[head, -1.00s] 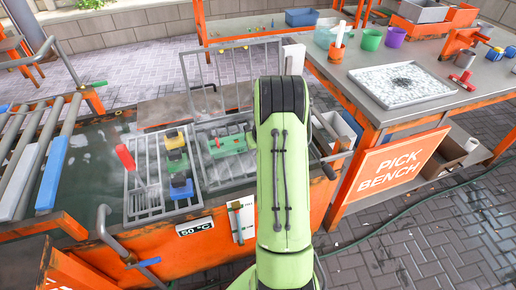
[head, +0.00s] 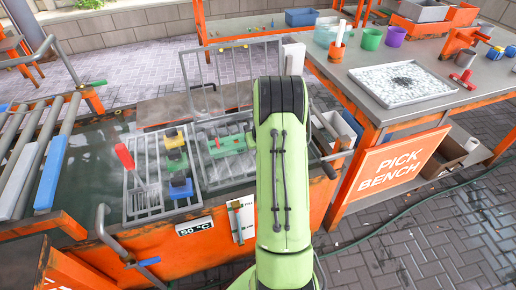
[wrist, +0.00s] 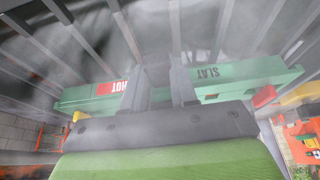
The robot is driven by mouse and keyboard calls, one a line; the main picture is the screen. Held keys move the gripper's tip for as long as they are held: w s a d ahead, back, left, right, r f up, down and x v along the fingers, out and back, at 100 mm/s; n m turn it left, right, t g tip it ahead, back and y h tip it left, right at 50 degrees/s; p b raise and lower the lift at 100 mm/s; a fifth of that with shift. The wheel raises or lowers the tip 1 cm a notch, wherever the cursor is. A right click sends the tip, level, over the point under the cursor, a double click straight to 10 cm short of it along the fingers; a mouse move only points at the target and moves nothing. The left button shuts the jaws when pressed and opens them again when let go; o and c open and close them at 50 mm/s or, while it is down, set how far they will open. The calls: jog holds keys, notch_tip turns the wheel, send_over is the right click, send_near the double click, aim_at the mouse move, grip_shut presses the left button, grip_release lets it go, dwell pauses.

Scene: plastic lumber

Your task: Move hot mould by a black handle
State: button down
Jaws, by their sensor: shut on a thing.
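The hot mould is a long green bar (wrist: 245,76) with a red "HOT" mark and the word "SLAT" in the wrist view. It also seems to be the green piece (head: 232,143) in the right wire rack in the head view, partly behind my arm. My gripper (wrist: 162,88) has its two dark fingers over the middle of the bar, closed about a dark grip, which the fingers largely hide. In the head view my green arm hides the gripper.
The mould is over an orange steaming water tank (head: 285,210) marked 50 °C. The left wire rack (head: 140,200) holds yellow, green and blue pieces and a red-handled tool (head: 125,157). Rollers (head: 40,150) lie left; the pick bench (head: 350,75) stands right. Grey bars surround the mould in the wrist view.

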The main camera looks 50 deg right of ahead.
jog(key=shift+f, duration=0.15)
dwell(0.5)
jog(key=c, duration=0.8)
grip_release()
jog(key=shift+o, duration=0.7)
jog(key=shift+s+f, duration=0.1)
jog(key=shift+f, duration=0.05)
jog(key=shift+o, duration=1.2)
jog(key=shift+r+p, duration=2.25)
jog(key=shift+r, duration=1.35)
